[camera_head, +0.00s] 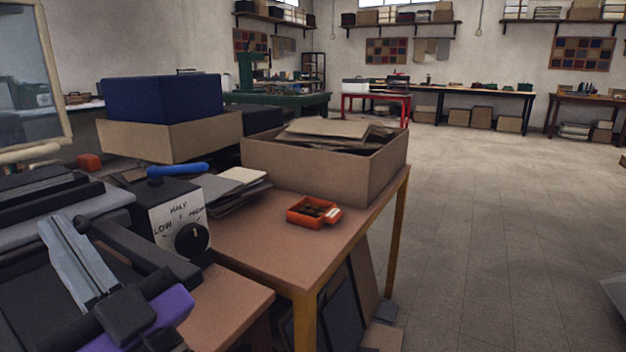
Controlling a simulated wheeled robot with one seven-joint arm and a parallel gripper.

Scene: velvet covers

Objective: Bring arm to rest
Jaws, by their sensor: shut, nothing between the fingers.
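My gripper is not clearly in view, and I cannot make out any part of my arm for certain. A dark machine (60,200) fills the lower left. Its control box (180,222) has a dial marked with words such as LOW and a blue handle on top. A pale metal bar (75,262) and a dark bar slant across its front. A purple piece (150,318) lies at the bottom, partly hidden by a black block (124,314).
A brown table (240,240) bears a cardboard box (340,170) of sheets and a small orange tray (313,212). A blue box (160,98) sits on a tan one behind. Dark boards lean under the table. Open floor (500,220) spreads to the right, with benches along the far wall.

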